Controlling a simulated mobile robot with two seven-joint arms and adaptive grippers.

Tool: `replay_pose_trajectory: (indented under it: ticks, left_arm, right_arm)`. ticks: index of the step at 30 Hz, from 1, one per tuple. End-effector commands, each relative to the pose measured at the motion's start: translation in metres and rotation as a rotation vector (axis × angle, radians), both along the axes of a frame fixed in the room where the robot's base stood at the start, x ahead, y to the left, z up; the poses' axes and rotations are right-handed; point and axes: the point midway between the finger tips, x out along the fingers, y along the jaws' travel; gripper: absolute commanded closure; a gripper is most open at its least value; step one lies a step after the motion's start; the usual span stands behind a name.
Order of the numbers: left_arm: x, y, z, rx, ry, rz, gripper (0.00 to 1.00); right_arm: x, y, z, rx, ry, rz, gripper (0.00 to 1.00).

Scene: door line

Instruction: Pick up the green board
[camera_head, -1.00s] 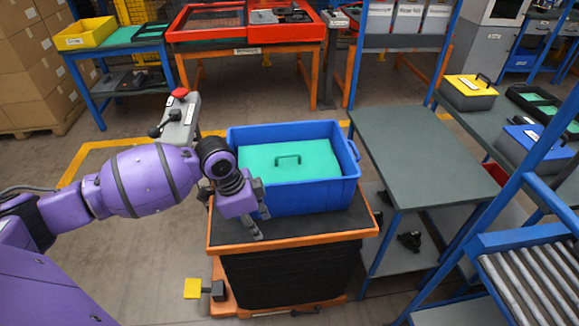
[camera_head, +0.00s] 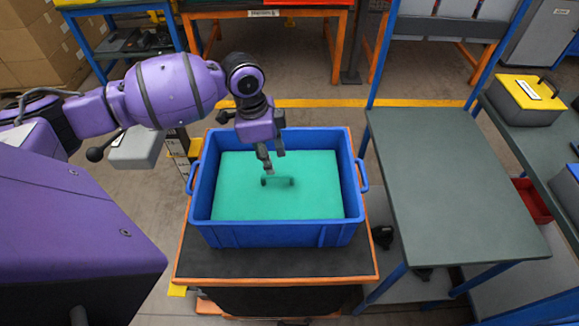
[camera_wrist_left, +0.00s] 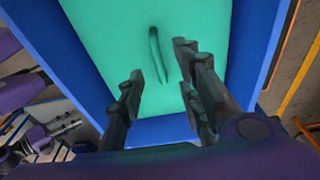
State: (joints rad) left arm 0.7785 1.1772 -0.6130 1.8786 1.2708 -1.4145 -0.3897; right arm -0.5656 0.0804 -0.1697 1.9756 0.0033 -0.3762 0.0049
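The green board (camera_head: 314,200) lies flat inside the blue bin (camera_head: 270,236) and has a small handle (camera_head: 278,181) in its middle. In the left wrist view the board (camera_wrist_left: 100,40) fills the upper middle, with its handle (camera_wrist_left: 158,52) standing out. My left gripper (camera_head: 268,163) is over the bin, just above and behind the handle. My right gripper shows in neither view.
The bin stands on a dark-topped cart with an orange rim (camera_head: 290,264). A bare grey table (camera_head: 450,180) is close on the right. A grey case with a yellow lid (camera_head: 527,98) sits on the bench beyond it.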

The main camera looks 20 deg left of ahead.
Motion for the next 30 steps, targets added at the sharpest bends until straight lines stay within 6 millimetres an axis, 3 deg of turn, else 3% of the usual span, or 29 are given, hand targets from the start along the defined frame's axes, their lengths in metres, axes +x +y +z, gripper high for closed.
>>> replay_pose_trajectory:
  ticks: [10, 18, 27, 30]
  left_arm:
    - [0.004, -0.007, -0.035, -0.001, 0.003, 0.001, 0.68]
    - [0.011, -0.017, -0.071, 0.000, 0.001, 0.000, 0.68]
    - [0.012, -0.017, -0.076, 0.001, 0.000, 0.000, 0.68]
    - [0.012, -0.018, -0.076, 0.001, 0.000, 0.000, 0.79]
  right_arm:
    - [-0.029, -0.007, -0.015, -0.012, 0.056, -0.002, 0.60]
    - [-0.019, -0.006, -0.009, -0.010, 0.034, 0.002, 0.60]
    - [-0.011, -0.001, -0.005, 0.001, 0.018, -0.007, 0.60]
    - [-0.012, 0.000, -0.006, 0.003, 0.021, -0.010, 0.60]
